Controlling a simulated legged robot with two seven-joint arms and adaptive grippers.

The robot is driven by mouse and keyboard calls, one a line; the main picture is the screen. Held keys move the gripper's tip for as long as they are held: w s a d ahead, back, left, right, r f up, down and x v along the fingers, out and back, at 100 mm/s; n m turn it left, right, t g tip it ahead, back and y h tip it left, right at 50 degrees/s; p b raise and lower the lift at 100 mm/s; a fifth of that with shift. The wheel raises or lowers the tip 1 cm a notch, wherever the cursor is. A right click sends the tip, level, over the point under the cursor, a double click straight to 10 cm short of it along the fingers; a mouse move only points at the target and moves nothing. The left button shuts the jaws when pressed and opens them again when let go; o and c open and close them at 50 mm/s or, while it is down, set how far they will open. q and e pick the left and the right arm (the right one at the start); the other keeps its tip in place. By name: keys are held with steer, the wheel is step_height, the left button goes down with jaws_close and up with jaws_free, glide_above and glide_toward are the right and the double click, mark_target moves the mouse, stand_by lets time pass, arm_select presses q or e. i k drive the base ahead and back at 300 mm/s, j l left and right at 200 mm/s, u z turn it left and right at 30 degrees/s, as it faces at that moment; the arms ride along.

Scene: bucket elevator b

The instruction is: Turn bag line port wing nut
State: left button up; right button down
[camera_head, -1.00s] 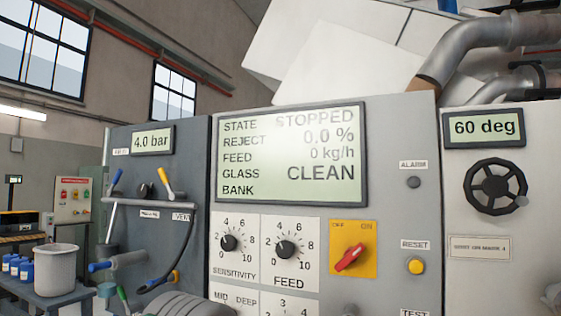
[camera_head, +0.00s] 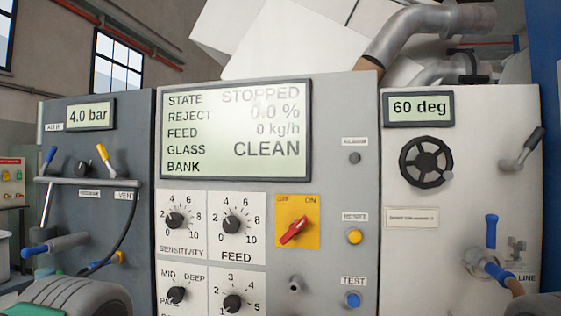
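At the lower right of the head view, the white panel carries a port fitting (camera_head: 480,257) beside a label ending in "LINE" (camera_head: 525,278). An upright blue lever (camera_head: 491,232) rises from it, and a blue part (camera_head: 496,271) leads to a brownish hose-like end (camera_head: 515,287). A small grey fitting (camera_head: 516,246) sits just right of the lever. I cannot tell which part is the wing nut. Rounded grey parts, probably my arms, show at the bottom left and bottom right edges. Neither gripper's fingers can be seen.
A handwheel (camera_head: 426,162) and a dark-handled lever (camera_head: 528,148) stick out of the white panel. The middle panel has a red switch (camera_head: 294,232), knobs and buttons. The left panel has a rail (camera_head: 90,182) and blue and yellow levers. A blue column stands at the right edge.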

mark_target(520, 245)
steer(key=z, duration=0.9)
